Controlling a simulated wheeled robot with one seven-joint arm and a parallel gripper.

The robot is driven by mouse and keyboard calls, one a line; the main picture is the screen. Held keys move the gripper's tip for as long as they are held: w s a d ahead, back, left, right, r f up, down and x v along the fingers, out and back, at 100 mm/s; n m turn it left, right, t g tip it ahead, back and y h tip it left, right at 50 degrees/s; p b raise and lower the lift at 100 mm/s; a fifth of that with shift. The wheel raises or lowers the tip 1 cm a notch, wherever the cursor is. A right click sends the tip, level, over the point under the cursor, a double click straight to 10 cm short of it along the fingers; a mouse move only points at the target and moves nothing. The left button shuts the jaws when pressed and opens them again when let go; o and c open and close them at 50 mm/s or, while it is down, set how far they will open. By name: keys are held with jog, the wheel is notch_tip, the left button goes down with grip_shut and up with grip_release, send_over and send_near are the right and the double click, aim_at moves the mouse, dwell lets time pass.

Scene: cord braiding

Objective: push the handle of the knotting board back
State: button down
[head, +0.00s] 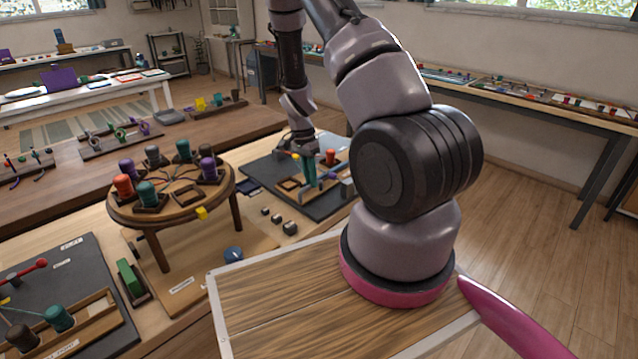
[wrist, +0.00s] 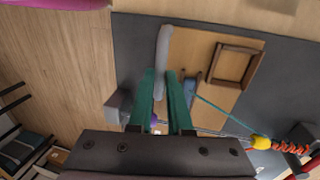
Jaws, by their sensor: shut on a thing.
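The knotting board's wooden plate (wrist: 205,48) lies on a dark mat at the far right of the table, with a square wooden frame (wrist: 235,66) on it. My gripper (head: 308,176) is low over this board in the head view. In the wrist view its teal fingers (wrist: 164,75) stand on either side of a grey rounded bar, which looks like the handle (wrist: 163,45). The gripper is shut on it. A blue piece (wrist: 190,88) is right beside the right finger, with a teal cord running to a yellow piece (wrist: 260,142). The fingers hide the bar's lower end.
A grey block (wrist: 115,106) stands left of the fingers. A red coil (wrist: 288,147) is at the wrist view's right. A round stand with several spools (head: 172,190) is left of my arm, with small dark blocks (head: 278,219) between. Wooden floor lies beyond the table.

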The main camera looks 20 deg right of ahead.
jog(key=shift+w+a, duration=0.1)
jog(key=shift+w, duration=0.2)
jog(key=c, duration=0.8)
grip_release()
jog(key=shift+c, duration=0.2)
jog(key=shift+r, duration=0.15)
notch_tip(320, 180, up, 10)
jog(key=w, duration=0.2)
jog(key=shift+a+r, duration=0.2)
jog(key=shift+a, duration=0.2)
jog(key=shift+r, duration=0.1)
